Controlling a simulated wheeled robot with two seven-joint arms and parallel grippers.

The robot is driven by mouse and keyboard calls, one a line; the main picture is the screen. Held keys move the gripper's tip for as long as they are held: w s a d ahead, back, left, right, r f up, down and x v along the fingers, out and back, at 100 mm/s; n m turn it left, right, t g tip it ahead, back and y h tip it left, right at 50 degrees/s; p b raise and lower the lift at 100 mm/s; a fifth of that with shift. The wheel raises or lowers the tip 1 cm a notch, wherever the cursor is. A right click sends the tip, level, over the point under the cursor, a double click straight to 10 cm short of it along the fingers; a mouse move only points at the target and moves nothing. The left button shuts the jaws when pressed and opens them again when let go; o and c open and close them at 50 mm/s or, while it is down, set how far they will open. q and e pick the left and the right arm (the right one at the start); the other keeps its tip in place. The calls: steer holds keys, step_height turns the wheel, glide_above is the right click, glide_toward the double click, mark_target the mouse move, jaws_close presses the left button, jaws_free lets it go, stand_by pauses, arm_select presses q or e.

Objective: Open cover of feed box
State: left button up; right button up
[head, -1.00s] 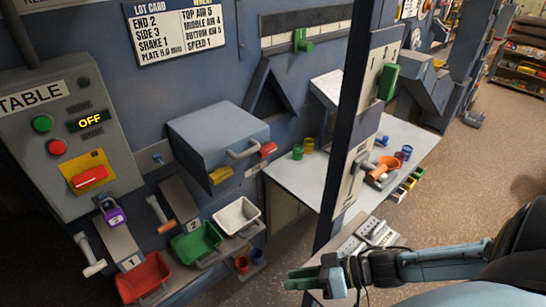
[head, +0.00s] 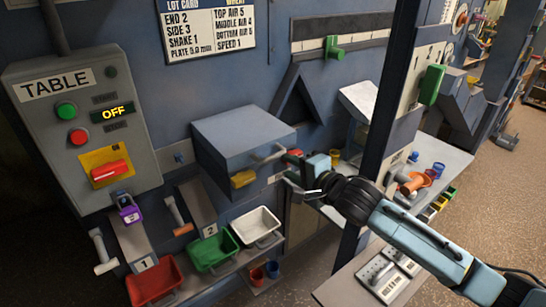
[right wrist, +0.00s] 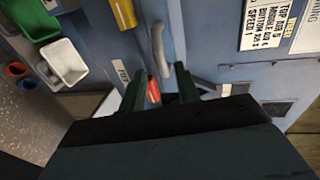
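The feed box looks to be the blue-grey box (head: 235,132) on the wall panel in the head view. Its lid is down. A grey bar handle (head: 268,155) is on its front, and it also shows in the right wrist view (right wrist: 158,48). A yellow block (head: 243,179) sits low on its front. My right gripper (head: 291,174) is just right of the handle. In the right wrist view its two dark fingers (right wrist: 158,80) are apart, with a red part (right wrist: 153,92) seen between them and the handle ahead of them. My left gripper is not in view.
A control box marked TABLE (head: 85,130) reads OFF at left. Red (head: 155,281), green (head: 212,251) and white (head: 256,225) trays sit below the feed box. A blue post (head: 390,120) stands to the right, with my right arm passing in front of it.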

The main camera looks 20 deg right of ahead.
mark_target(273, 159)
steer(key=x, duration=0.8)
steer(key=shift+w+a, duration=0.1)
steer(key=shift+w, duration=0.15)
steer(key=shift+c, duration=0.4)
steer(key=shift+f, duration=0.1)
jaws_close()
